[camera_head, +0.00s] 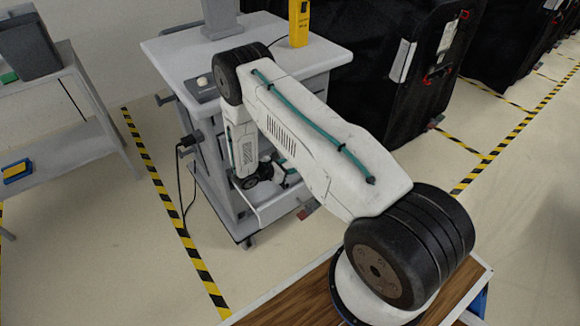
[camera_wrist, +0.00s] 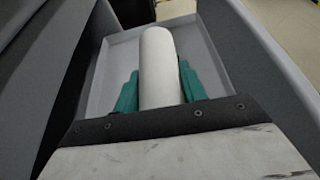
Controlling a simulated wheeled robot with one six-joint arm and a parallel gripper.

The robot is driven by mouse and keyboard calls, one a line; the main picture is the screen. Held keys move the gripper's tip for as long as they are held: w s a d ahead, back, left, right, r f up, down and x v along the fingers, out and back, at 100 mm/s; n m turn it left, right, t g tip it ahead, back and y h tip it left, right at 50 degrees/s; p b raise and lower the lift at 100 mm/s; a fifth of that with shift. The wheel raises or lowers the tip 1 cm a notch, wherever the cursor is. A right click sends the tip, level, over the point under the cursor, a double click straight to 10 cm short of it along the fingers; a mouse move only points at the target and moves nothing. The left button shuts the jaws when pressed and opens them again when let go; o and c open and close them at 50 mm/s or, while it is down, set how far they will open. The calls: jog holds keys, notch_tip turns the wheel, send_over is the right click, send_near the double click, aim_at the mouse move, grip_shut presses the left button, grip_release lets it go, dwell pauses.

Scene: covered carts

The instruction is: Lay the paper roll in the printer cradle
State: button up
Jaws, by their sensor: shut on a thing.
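The white paper roll (camera_wrist: 158,48) stands out between the two teal fingers of my gripper (camera_wrist: 160,88) in the wrist view. My gripper is shut on it, one finger on each side. Beyond and around the roll is a light grey tray (camera_wrist: 108,62) with raised walls. I cannot tell whether the roll touches the tray. In the head view my arm bends down over the cart (camera_head: 160,52) to its lower part, and the roll is not clearly visible there. I cannot make out a printer cradle for certain in either view.
A yellow device (camera_head: 299,24) stands on the cart top. Large black covered carts (camera_head: 350,75) stand close on the right. A grey shelf (camera_head: 70,150) with a blue and yellow item (camera_head: 17,171) is at left. Grey panels (camera_wrist: 270,75) flank the tray. Floor at left is clear.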

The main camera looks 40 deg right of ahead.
jog(key=shift+a+f+m+t, duration=0.1)
jog(key=shift+a+m+t, duration=0.05)
jog(key=shift+m+t, duration=0.7)
jog(key=shift+f, duration=2.25)
jog(key=shift+s, duration=0.1)
jog(key=o, duration=1.2)
jog(key=shift+c, duration=0.2)
jog(key=shift+f, duration=0.1)
jog(key=shift+s, duration=0.1)
jog(key=v, duration=0.6)
jog(key=shift+w+a, duration=0.2)
jog(key=shift+w, duration=0.1)
jog(key=shift+s+a+r, duration=0.15)
jog(key=shift+a+r, duration=0.4)
jog(key=shift+a, duration=0.1)
